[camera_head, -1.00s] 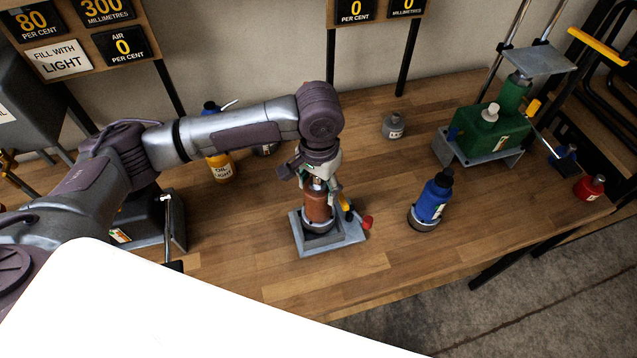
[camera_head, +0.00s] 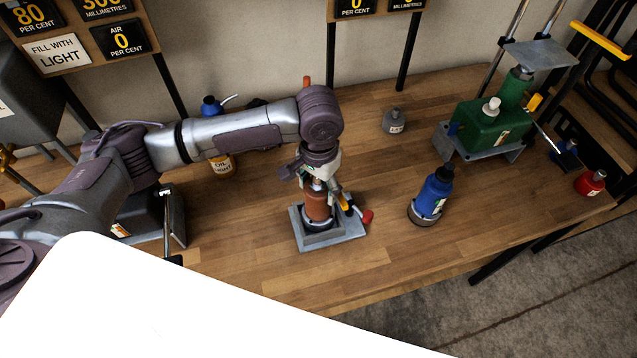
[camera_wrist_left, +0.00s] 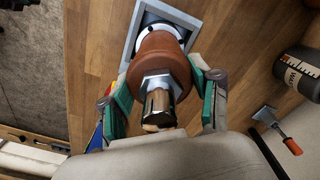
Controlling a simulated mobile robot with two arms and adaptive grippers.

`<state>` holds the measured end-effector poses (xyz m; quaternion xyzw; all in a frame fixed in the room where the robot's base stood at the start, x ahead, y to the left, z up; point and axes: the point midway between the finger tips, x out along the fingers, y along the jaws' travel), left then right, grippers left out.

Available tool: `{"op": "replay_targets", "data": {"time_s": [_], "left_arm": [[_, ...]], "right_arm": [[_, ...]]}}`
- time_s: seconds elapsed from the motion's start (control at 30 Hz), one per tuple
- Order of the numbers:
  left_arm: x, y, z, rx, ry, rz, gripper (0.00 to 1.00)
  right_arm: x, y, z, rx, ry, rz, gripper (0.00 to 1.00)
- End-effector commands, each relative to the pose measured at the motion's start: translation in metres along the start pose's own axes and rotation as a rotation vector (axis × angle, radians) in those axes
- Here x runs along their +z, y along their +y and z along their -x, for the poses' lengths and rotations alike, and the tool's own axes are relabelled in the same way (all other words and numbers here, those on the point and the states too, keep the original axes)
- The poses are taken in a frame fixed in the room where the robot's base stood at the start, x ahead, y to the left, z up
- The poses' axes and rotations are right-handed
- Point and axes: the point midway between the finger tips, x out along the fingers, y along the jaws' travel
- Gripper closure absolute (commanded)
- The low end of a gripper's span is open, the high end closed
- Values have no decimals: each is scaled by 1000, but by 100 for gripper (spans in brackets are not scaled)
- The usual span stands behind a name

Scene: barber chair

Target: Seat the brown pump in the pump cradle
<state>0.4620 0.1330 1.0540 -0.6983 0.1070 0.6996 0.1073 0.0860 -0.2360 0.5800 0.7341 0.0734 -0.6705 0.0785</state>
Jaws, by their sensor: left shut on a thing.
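The brown pump (camera_head: 317,206) stands upright in the pump cradle (camera_head: 340,239), a grey metal base with a raised square socket. In the left wrist view the pump (camera_wrist_left: 160,62) shows its hex collar and shiny stem, and the square cradle rim (camera_wrist_left: 192,21) surrounds its far end. My left gripper (camera_head: 320,185) comes down from above on the pump's upper part. In the wrist view the green-padded fingers (camera_wrist_left: 163,98) lie on both sides of the pump body, shut on it. Whether the pump's bottom touches the socket floor is hidden. My right gripper is not in view.
A blue bottle (camera_head: 433,196) stands right of the cradle. A small grey bottle (camera_head: 394,122) is behind it. A green jack-like unit (camera_head: 485,128) stands at the right. An oil bottle (camera_head: 222,166) is behind my left arm. The front bench area (camera_head: 390,270) is clear.

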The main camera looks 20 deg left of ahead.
Motion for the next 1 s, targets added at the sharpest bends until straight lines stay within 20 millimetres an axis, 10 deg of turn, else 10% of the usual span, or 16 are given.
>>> {"op": "replay_targets", "data": {"time_s": [0.73, 0.77, 1.0], "left_arm": [[-1, 0, -14, 1, 4, 0, 100], [-1, 0, -14, 1, 5, -1, 34], [-1, 0, -14, 1, 2, 0, 8]], "right_arm": [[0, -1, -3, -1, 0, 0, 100], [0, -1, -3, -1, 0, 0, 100], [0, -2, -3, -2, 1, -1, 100]]}}
